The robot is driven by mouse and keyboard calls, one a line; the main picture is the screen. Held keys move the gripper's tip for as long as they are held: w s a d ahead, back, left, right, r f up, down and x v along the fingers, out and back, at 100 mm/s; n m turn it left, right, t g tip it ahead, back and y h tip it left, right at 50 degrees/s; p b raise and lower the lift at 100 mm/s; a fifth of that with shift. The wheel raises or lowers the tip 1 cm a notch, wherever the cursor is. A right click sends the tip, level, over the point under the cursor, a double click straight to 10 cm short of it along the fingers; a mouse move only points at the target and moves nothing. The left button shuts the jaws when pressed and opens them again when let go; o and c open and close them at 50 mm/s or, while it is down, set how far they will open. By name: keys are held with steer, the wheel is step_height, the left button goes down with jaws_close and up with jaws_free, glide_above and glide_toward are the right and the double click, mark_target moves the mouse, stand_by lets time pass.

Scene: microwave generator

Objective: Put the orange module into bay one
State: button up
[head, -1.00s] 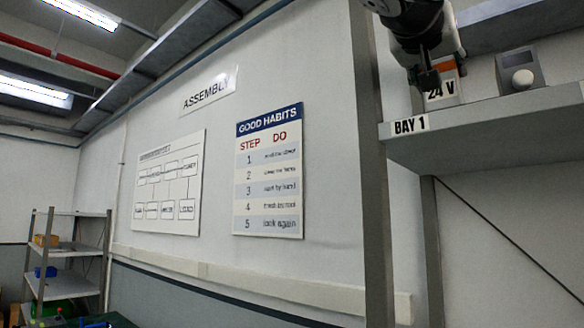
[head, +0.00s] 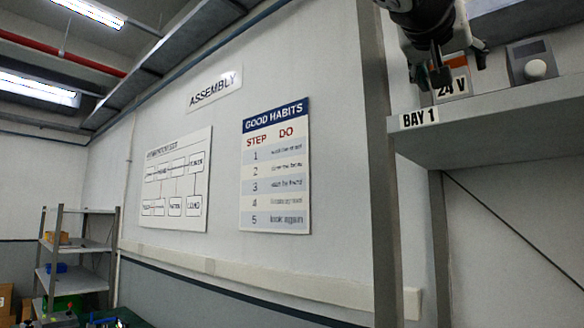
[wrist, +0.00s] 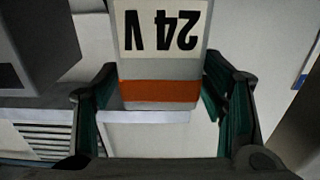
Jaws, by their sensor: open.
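The module (head: 457,63) is grey with an orange band and a white "24 V" label. It stands on the shelf marked BAY 1 (head: 419,118), close to that label. In the wrist view the module (wrist: 160,91) fills the upper middle, with its lettering upside down. My gripper (head: 446,76) is open over the module in the head view. In the wrist view its green-padded fingers (wrist: 160,78) lie on either side of the module's orange end, with a small gap visible at each side. The module's far side is hidden.
A grey box with a round white knob (head: 536,68) stands on the same shelf just right of the module. A grey upright post (head: 380,170) rises at the shelf's left end. A rack with small bins (head: 75,260) stands far left.

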steer(key=shift+r, duration=0.1)
steer(key=shift+s+a, duration=0.2)
steer(key=shift+s, duration=0.05)
steer(key=b+v, duration=0.2)
steer(key=v, duration=0.9)
steer(key=shift+a, duration=0.15)
steer(key=shift+s+r, duration=0.1)
